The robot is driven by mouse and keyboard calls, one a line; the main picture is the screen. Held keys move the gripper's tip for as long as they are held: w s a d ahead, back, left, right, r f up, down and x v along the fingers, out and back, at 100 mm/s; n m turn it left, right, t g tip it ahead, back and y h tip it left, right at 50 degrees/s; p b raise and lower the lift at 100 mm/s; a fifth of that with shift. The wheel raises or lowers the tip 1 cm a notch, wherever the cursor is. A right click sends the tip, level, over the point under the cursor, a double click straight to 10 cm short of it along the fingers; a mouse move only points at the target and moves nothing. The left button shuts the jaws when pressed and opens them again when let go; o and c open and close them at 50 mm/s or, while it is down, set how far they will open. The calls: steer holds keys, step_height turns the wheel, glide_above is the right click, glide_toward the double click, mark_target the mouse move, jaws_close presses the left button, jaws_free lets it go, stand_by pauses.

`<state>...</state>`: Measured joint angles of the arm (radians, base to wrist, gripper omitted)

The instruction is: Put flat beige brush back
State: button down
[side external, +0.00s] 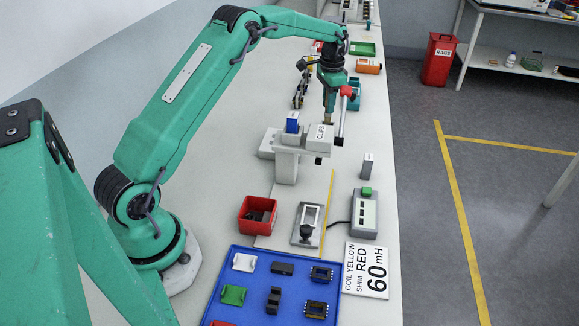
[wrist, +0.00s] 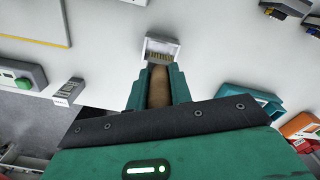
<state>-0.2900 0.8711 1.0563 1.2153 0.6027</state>
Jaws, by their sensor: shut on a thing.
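My gripper (side external: 328,112) points down just above the white box marked CLIPS (side external: 320,137). In the wrist view my gripper (wrist: 157,88) is shut on a tan-brown piece, which I take to be the flat beige brush (wrist: 158,86). In the side view only a small yellowish tip shows below the jaws. Just beyond the jaws, the wrist view shows a pale open-topped frame (wrist: 150,43) with brassy strips inside, probably the CLIPS box. I cannot tell whether the brush touches it.
A grey stand (side external: 287,165) carries a blue block (side external: 292,121) beside the box. A red-handled lever (side external: 341,122) is close right of my gripper. A red bin (side external: 257,230), a green-button device (side external: 364,212) and a blue tray (side external: 232,315) are nearer the camera.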

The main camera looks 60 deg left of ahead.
mark_target(328, 115)
steer(key=shift+f, duration=2.45)
steer(key=shift+f, duration=0.1)
steer(key=c, duration=1.3)
jaws_free()
steer(key=shift+o, duration=0.2)
step_height(328, 115, up, 12)
steer(key=shift+f, duration=0.1)
steer(key=shift+r, duration=0.2)
